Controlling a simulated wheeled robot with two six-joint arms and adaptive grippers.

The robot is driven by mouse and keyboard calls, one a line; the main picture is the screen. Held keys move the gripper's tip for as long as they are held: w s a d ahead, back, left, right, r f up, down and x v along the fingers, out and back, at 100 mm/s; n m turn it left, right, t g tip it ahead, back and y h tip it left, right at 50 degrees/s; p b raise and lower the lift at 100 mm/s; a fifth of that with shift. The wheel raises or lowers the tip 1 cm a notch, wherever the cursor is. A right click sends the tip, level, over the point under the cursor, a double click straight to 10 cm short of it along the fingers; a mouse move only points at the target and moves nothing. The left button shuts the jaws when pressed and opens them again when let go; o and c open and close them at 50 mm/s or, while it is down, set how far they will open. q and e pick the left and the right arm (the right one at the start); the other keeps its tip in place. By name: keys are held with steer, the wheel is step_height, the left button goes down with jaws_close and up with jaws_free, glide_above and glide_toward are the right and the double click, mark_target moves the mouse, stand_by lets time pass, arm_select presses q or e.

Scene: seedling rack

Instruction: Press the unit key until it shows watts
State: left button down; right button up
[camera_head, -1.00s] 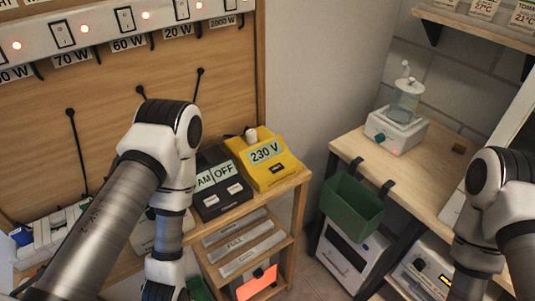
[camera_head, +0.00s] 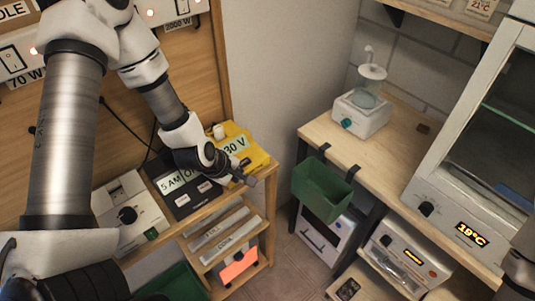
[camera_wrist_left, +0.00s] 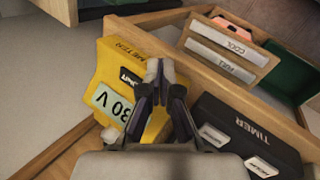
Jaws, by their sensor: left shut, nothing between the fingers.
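The yellow meter (camera_head: 261,157) stands on the top of the small wooden shelf, partly behind my left gripper in the head view. In the left wrist view the meter (camera_wrist_left: 108,62) shows its METER label, a display (camera_wrist_left: 116,103) whose visible part reads "30 V", and a dark key marked UNIT (camera_wrist_left: 129,77). My left gripper (camera_head: 246,178) is shut and empty. In the left wrist view its fingertips (camera_wrist_left: 160,66) are over the meter's edge, just beside the UNIT key. I cannot tell if they touch it. My right gripper is out of view.
The black timer (camera_head: 182,191) stands right beside the meter; it also shows in the left wrist view (camera_wrist_left: 241,132). A green bin (camera_head: 320,190) hangs from the bench at right. Several switches line the wall panel.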

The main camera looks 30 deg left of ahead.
mark_target(243, 164)
arm_select(q)
steer(key=w+a+r+n+t, duration=0.3)
steer(key=w+r+n, duration=0.35)
steer(key=r, duration=0.35)
steer(key=shift+n+h, duration=0.25)
steer(key=shift+h, duration=0.15)
step_height(243, 164, down, 9)
steer(key=b, duration=0.7)
steer(key=shift+s+r, duration=0.15)
steer(key=shift+r, duration=0.05)
steer(key=shift+f+b, duration=0.2)
steer(key=shift+b, duration=0.2)
steer(key=shift+f+b, duration=0.4)
steer(key=shift+b, duration=0.15)
steer(key=shift+f+b, duration=0.35)
steer(key=shift+b, duration=0.1)
steer(key=shift+r, duration=0.1)
stand_by(0.4)
steer(key=shift+r+p, duration=0.55)
steer(key=shift+r, duration=0.15)
